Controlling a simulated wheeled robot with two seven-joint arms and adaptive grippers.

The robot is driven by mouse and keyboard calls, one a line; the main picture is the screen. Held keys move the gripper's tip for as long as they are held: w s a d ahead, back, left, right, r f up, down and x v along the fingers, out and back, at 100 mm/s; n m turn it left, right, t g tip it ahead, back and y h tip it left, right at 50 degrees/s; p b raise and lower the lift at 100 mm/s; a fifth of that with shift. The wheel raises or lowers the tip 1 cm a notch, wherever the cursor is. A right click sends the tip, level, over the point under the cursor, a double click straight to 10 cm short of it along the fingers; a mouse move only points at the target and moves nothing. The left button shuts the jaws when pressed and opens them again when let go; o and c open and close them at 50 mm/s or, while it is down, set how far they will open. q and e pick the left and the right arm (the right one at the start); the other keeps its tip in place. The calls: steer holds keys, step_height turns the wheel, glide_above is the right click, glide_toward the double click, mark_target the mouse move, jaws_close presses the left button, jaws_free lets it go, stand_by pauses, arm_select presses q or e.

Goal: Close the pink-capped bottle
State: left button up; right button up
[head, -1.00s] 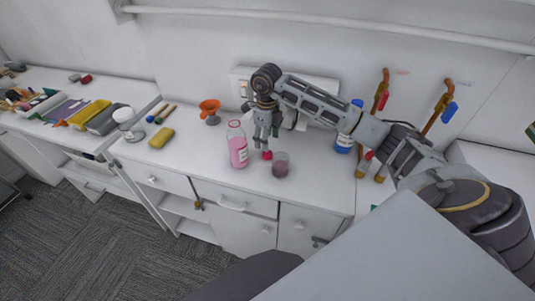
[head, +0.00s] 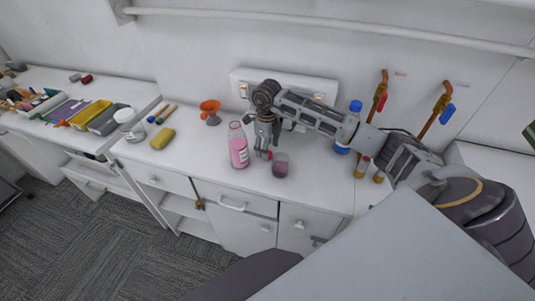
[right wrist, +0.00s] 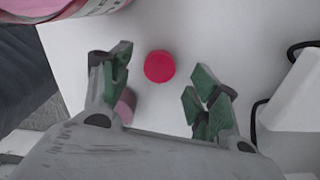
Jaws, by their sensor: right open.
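The bottle (head: 238,152) stands upright and uncapped on the white counter, with pink contents and a pale label. Part of it shows at the upper left of the right wrist view (right wrist: 70,9). The pink cap (right wrist: 159,66) lies on the counter just right of the bottle; in the head view it is partly hidden by my right gripper. My right gripper (head: 263,152) points down over the cap. In the right wrist view its open green-padded fingers (right wrist: 160,98) stand either side of the cap's near side, empty. My left gripper is not in view.
A small beaker with dark pink contents (head: 280,168) stands close right of the gripper. An orange funnel (head: 210,109), a yellow sponge (head: 162,138) and a white-lidded jar (head: 128,125) are farther left. A blue-capped bottle (head: 355,108) stands behind my right arm.

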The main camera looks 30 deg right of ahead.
steer(key=shift+f, duration=1.3)
steer(key=c, duration=0.8)
